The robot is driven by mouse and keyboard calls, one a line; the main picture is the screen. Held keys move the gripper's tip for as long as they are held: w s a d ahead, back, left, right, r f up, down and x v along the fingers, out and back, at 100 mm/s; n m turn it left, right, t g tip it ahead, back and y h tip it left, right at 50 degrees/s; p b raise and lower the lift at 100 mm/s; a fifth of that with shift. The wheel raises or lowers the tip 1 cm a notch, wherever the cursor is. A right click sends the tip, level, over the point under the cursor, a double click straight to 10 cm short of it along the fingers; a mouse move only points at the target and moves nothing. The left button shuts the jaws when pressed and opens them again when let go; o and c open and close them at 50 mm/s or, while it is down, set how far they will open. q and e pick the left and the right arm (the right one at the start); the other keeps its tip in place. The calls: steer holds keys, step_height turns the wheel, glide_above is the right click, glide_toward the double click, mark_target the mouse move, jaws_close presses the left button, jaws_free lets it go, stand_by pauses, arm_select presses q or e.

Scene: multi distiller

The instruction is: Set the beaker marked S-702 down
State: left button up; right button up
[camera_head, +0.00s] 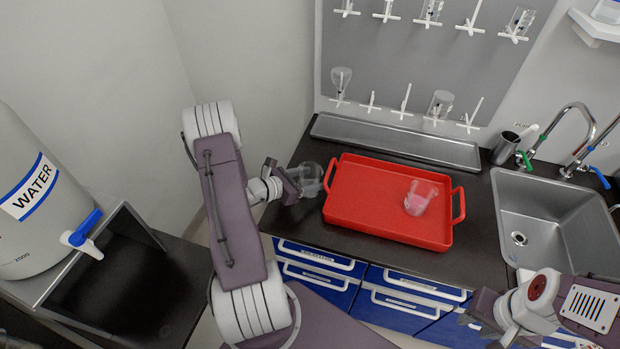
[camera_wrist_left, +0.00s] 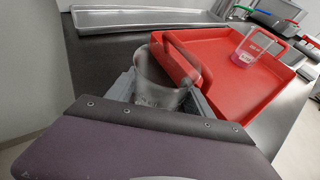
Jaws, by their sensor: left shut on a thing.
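My left gripper (camera_head: 297,184) is shut on a clear, empty-looking glass beaker (camera_head: 310,176), just left of the red tray (camera_head: 352,222) and beside its left handle. In the left wrist view the beaker (camera_wrist_left: 158,88) stands about upright between the fingers, with the tray handle right behind it. I cannot tell whether its base touches the dark counter. Another clear beaker (camera_head: 419,197) with pink liquid stands in the tray's right half. No marking S-702 is readable on either beaker. My right gripper (camera_head: 478,318) is low at the right, apart from both beakers; its fingers are unclear.
The dark counter (camera_head: 345,143) has a bare strip behind the tray, below a metal trough (camera_head: 400,142). A sink (camera_head: 560,215) with taps lies to the right. A pegboard (camera_head: 420,65) with glassware hangs behind. A water tank (camera_head: 30,200) stands at the left.

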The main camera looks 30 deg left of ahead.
arm_select(q)
steer(key=shift+s+a, duration=0.1)
steer(key=shift+f, duration=0.2)
steer(key=o, duration=1.7)
steer(key=shift+c, duration=0.2)
